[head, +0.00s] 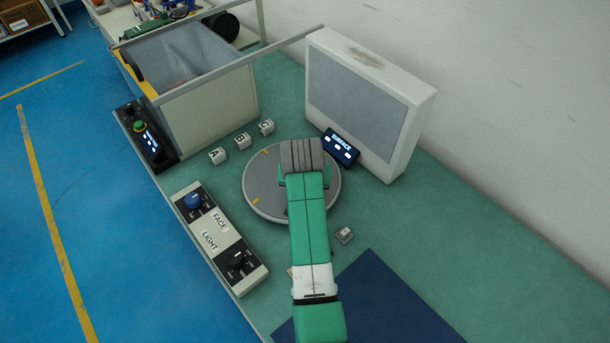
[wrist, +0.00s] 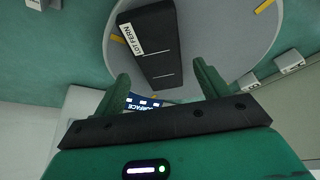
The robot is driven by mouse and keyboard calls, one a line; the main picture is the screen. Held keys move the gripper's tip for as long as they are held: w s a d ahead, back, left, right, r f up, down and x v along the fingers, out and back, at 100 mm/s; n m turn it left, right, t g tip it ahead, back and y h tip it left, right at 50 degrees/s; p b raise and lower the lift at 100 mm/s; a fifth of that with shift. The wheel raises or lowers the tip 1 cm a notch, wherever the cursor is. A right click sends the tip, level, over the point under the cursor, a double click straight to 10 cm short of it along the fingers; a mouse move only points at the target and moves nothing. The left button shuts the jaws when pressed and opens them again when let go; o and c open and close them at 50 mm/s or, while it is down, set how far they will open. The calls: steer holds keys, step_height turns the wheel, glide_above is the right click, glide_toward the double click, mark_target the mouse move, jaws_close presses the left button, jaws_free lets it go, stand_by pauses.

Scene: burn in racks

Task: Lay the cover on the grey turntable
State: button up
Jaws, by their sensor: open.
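The grey turntable (head: 262,190) is a round disc with yellow marks on the green bench, partly hidden by my arm in the head view. It also fills the upper part of the wrist view (wrist: 235,40). A black oblong piece with a "LOT FERN" label (wrist: 155,45), perhaps the cover, lies on the turntable. My gripper (wrist: 163,76) is over the turntable, its green fingers spread apart near the lower end of the black piece. Nothing is held; I cannot tell how high the fingertips are above the disc.
White blocks A, B and C (head: 241,141) stand left of the turntable. A FACE/LIGHT control box (head: 219,238) is at front left. A small display (head: 341,147) and a white-framed panel (head: 365,100) stand behind right. A small grey item (head: 344,235) and dark blue mat (head: 385,305) lie nearer.

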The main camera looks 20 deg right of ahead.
steer(key=p+v, duration=0.2)
steer(key=v, duration=0.7)
steer(key=shift+r, duration=0.3)
steer(key=shift+s+a, duration=0.1)
steer(key=shift+s, duration=0.05)
steer(key=w+a+r+n+t+h, duration=0.1)
steer(key=w+a+r+t, duration=0.15)
steer(key=r, duration=0.45)
steer(key=w+a+r+n+t, duration=0.1)
steer(key=a+r+t, duration=0.1)
steer(key=r+t, duration=0.35)
steer(key=s+a+r+n+t, duration=0.1)
steer(key=s+a+r+t, duration=0.2)
steer(key=r, duration=0.6)
steer(key=s+a+r+n+t, duration=0.1)
steer(key=s+a+r+t, duration=0.15)
steer(key=a+r, duration=0.45)
steer(key=s+a+r+n+t+y, duration=0.1)
steer(key=s+a+r+t, duration=0.1)
steer(key=s+r+t, duration=0.2)
steer(key=s+a+r+n+t+y, duration=0.1)
steer(key=s+a+r+t+y, duration=0.1)
steer(key=s+r, duration=0.8)
step_height(320, 180, up, 3)
steer(key=shift+s+a+r+t, duration=0.15)
steer(key=shift+s+a+t, duration=0.25)
steer(key=shift+t, duration=0.45)
